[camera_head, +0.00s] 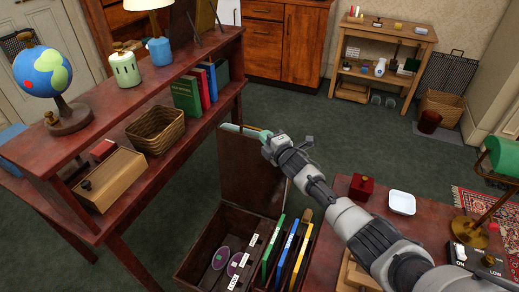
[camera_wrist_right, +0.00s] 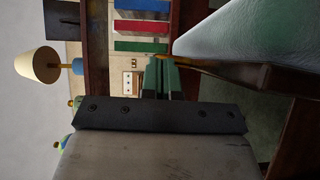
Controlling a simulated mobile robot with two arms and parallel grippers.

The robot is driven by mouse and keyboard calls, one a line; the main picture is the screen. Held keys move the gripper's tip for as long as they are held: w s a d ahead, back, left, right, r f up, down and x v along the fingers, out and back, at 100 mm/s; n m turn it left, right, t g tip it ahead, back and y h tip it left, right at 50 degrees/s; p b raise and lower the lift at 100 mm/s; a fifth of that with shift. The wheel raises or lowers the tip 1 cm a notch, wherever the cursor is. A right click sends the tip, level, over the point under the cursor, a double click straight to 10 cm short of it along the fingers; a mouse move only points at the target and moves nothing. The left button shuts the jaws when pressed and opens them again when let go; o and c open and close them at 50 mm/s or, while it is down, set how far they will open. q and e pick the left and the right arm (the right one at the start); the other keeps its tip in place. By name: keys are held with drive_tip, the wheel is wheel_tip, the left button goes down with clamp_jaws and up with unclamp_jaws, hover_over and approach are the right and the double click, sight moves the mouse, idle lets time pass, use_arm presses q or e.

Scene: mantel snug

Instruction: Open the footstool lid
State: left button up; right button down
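The footstool is a dark wooden box (camera_head: 190,262) on the floor, low in the head view. Its lid (camera_head: 238,185) stands raised, close to upright, with the brown inner side showing. The lid's greenish padded top (camera_wrist_right: 245,30) fills the upper right of the right wrist view. My right gripper (camera_head: 264,138) is at the lid's top edge. In the right wrist view its green fingers (camera_wrist_right: 163,66) are close together at a small golden tab (camera_wrist_right: 170,58) on the lid's rim. The exact contact is partly hidden. My left gripper is out of view.
A red-brown shelf unit (camera_head: 105,222) stands close on the left. A low table (camera_head: 440,222) with a white dish (camera_head: 402,202) is on the right. The floor behind the lid is clear.

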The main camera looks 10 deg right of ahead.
drive_tip(key=shift+w+d+r, duration=0.1)
drive_tip(key=shift+w+d, duration=0.3)
drive_tip(key=shift+w, duration=0.35)
drive_tip(key=shift+s+d, duration=0.15)
drive_tip(key=shift+s, duration=0.5)
drive_tip(key=p+v, duration=0.1)
drive_tip(key=v, duration=0.8)
drive_tip(key=shift+s+d+p, duration=0.25)
drive_tip(key=shift+d+p, duration=0.05)
drive_tip(key=shift+s+f, duration=0.1)
drive_tip(key=shift+f, duration=0.2)
